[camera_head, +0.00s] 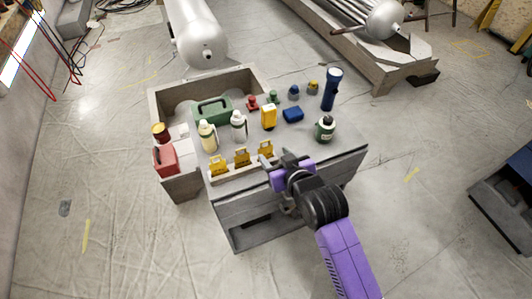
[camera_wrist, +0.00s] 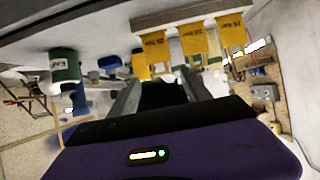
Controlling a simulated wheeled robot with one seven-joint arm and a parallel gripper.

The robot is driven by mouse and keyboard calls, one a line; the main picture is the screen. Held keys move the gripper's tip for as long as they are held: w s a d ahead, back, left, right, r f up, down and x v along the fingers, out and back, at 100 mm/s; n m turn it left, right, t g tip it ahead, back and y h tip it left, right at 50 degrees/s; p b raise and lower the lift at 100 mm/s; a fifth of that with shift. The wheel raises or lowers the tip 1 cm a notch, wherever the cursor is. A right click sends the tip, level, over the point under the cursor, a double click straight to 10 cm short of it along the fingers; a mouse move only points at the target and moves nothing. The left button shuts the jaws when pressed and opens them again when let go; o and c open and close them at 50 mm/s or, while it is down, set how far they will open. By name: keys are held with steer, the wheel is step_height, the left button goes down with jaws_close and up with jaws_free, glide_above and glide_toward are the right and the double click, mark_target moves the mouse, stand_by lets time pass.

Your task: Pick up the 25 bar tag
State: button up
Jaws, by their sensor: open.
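Three yellow tags stand in a row on a pale rack along the table's front edge: a left tag (camera_head: 218,166), a middle tag (camera_head: 241,157) and a right tag (camera_head: 265,150). The wrist view shows yellow tags (camera_wrist: 153,52), (camera_wrist: 193,40), (camera_wrist: 232,30) with dark print, which I cannot read clearly, so I cannot tell which is the 25 bar tag. My gripper (camera_head: 277,162) is open and just in front and to the right of the right tag, apart from it as far as I can see. Its jaws (camera_wrist: 160,95) hold nothing.
A green-and-white bottle (camera_head: 325,128) stands right of my gripper, with a blue flashlight (camera_head: 332,90) behind it. A cream bottle (camera_head: 207,137), white bottle (camera_head: 238,126), yellow box (camera_head: 268,117) and blue box (camera_head: 292,114) stand behind the tags.

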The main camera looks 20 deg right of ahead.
mark_target(268, 146)
steer(key=shift+r+p+x, duration=0.15)
steer(key=shift+x, duration=1.5)
steer(key=shift+r+p+x, duration=0.15)
steer(key=shift+x, duration=1.5)
steer(key=shift+w+d, duration=0.1)
steer(key=shift+w, duration=0.05)
jaws_close()
